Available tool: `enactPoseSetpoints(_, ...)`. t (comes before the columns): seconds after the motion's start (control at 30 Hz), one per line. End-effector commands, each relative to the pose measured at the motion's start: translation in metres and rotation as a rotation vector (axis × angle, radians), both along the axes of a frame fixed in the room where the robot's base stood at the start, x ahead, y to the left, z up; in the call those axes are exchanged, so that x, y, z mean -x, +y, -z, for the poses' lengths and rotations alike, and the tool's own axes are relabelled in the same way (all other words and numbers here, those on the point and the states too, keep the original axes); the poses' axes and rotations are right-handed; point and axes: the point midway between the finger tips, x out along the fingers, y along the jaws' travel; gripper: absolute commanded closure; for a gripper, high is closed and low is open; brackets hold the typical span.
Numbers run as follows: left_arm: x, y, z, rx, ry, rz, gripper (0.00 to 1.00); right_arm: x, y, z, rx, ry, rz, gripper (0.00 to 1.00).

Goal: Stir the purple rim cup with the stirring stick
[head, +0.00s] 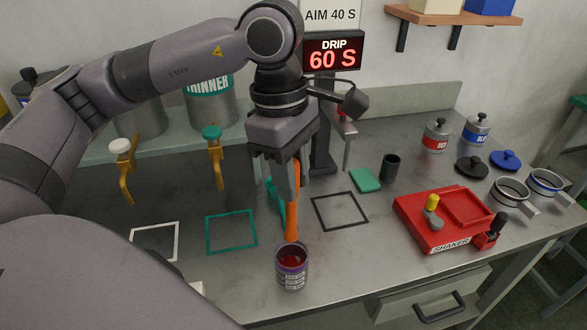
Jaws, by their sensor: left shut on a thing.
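The purple rim cup (291,277) stands upright on the grey table near its front edge, with red liquid inside and a printed label on its side. My left gripper (281,195) is above the cup and shut on the orange stirring stick (293,213). The stick points down toward the cup, and its lower end is at or just inside the far part of the rim. I cannot tell whether it touches the liquid. My right gripper is not in view.
A red shaker (422,232) stands right, near two metal cups (510,191). A dark cup (390,168) and green sponge (362,180) lie behind. A teal item (274,203) is partly hidden by my gripper. Square outlines (230,231) mark the table. The sign (333,54) reads "DRIP 60 S".

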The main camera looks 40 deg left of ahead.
Motion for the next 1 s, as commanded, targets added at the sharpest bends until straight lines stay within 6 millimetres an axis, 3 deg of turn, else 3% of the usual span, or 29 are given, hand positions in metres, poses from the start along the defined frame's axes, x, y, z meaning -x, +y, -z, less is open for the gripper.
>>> enactPoseSetpoints(1.0, 0.000, 0.000, 0.086, -0.001, 0.001, 0.000, 1.00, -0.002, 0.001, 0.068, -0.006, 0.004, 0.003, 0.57)
